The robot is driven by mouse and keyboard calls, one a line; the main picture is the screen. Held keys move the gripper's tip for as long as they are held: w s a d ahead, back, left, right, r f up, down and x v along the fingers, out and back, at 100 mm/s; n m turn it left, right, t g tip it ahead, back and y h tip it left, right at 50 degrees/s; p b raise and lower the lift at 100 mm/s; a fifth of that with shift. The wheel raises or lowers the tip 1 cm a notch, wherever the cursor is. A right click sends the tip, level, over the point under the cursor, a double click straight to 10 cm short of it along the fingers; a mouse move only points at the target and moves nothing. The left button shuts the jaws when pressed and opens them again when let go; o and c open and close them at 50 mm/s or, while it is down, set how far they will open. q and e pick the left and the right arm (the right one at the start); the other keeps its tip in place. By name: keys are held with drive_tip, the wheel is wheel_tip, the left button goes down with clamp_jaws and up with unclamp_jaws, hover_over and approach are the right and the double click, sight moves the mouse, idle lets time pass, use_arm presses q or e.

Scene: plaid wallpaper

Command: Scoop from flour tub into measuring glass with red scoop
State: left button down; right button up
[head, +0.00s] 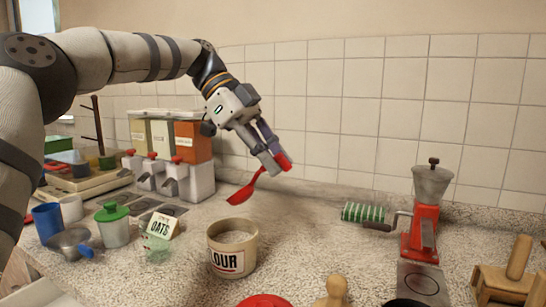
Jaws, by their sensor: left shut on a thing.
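My left gripper (276,161) is shut on the handle of the red scoop (241,194). It holds the scoop in the air above and slightly behind the flour tub, with the bowl hanging down to the left. The cream flour tub (233,262), labelled "FLOUR", stands open on the counter with pale contents. A small clear greenish glass (157,249) stands left of the tub, by the OATS card; I cannot tell for sure that it is the measuring glass. I cannot tell whether the scoop holds flour. My right gripper is not in view.
The OATS card (163,226), a green-lidded jar (113,230) and a blue cup (47,223) stand left of the tub. Dispensers (172,140) stand behind. A red grinder (421,232) stands right, and a wooden peg figure (333,290) in front. Counter right of the tub is mostly free.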

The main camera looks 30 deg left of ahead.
use_arm(q)
wheel_tip(320, 180, down, 11)
drive_tip(key=a+y, duration=0.2)
drive_tip(key=y, duration=0.1)
drive_tip(key=d+r+g+y, duration=0.1)
drive_tip(key=d+r+y, duration=0.4)
drive_tip(key=r, duration=0.2)
drive_tip(key=shift+w, duration=0.2)
idle(0.5)
drive_tip(key=shift+d+r, duration=0.1)
